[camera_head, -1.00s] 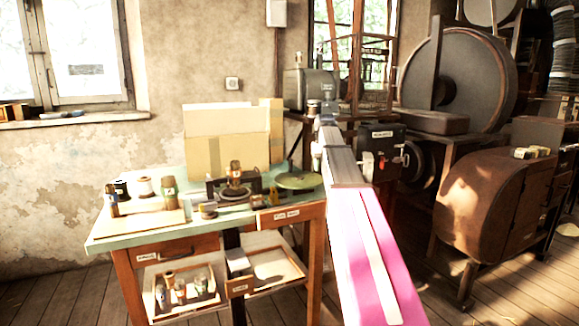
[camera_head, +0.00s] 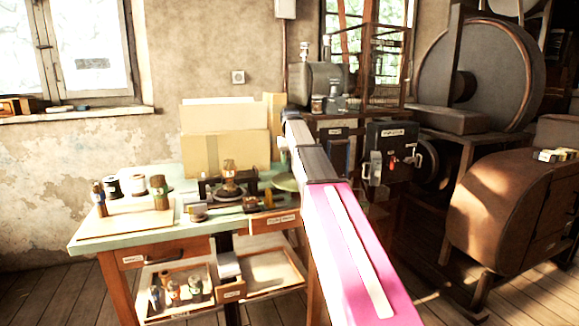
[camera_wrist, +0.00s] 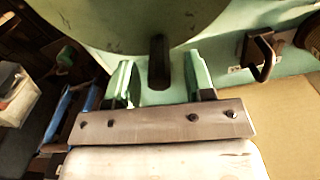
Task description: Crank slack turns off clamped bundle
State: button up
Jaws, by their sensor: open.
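The green handwheel (camera_wrist: 125,22) fills the top of the wrist view. Its dark upright handle (camera_wrist: 158,62) stands between the two green fingers of my gripper (camera_wrist: 160,72), which is open with a gap on both sides of the handle. I cannot tell how deep the handle sits between them. In the head view, the handwheel (camera_head: 284,183) shows only partly beside my arm, and my gripper is hidden. A dark press-like frame (camera_head: 206,189) stands on the green-topped table (camera_head: 105,228), left of the handwheel. I cannot make out a clamped bundle.
Cardboard boxes (camera_head: 225,143) stand behind the frame. Spools and small bottles (camera_head: 133,184) stand on the table's left. Open trays (camera_head: 270,270) sit below the tabletop. A dark switch box (camera_head: 391,150) and a large wheel machine (camera_head: 500,75) stand to the right.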

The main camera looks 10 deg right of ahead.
aim_at(291, 165)
jog(key=shift+f, duration=1.55)
grip_shut()
jog(key=shift+w+d, duration=0.15)
jog(key=shift+w, duration=0.05)
